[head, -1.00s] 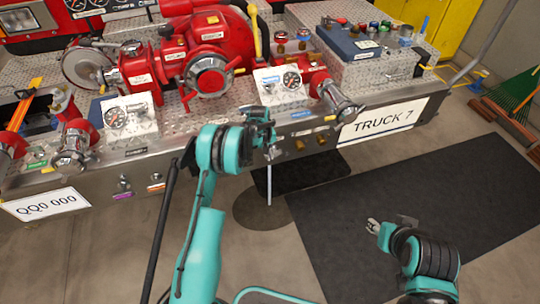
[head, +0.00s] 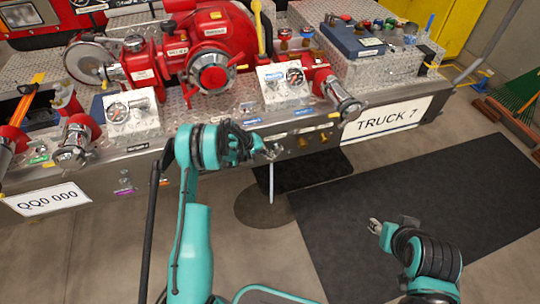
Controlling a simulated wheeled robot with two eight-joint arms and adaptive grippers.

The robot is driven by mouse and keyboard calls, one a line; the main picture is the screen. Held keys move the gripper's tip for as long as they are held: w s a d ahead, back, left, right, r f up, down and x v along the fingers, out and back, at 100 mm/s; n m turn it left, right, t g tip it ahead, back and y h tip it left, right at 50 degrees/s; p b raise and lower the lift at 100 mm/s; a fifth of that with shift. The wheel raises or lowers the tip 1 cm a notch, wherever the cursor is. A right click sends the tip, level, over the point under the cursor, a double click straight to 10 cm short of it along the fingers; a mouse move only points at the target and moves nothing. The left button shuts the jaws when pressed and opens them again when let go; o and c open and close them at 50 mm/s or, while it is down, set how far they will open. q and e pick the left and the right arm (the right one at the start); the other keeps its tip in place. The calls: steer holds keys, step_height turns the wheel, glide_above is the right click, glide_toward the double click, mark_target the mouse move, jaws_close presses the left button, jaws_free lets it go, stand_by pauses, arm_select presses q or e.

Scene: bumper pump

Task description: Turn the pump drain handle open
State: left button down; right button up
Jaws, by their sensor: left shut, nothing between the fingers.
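A red pump (head: 212,40) with chrome caps sits on the truck's diamond-plate bumper deck. My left gripper (head: 273,153) is shut and empty at the bumper's front face, left of two brass fittings (head: 301,143). No drain handle can be made out clearly; my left gripper and wrist cover part of the front face. A thin pale vertical streak (head: 271,184) runs from below the gripper to a dark round patch (head: 262,210) on the floor. I cannot tell whether it is water or a rod. My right gripper (head: 375,227) hangs over the dark mat, far from the bumper; its fingers are too small to judge.
The steel bumper face (head: 110,178) carries a TRUCK 7 plate (head: 386,120) and a QQ0 000 plate (head: 47,199). Chrome outlets (head: 345,101) and gauge panels (head: 284,83) stand along its edge. A black mat (head: 430,200) covers the floor at right. A broom (head: 515,95) leans far right.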

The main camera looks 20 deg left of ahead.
arm_select(q)
steer(key=shift+w+d+f, duration=0.1)
steer(key=shift+f, duration=0.95)
stand_by(0.7)
stand_by(1.1)
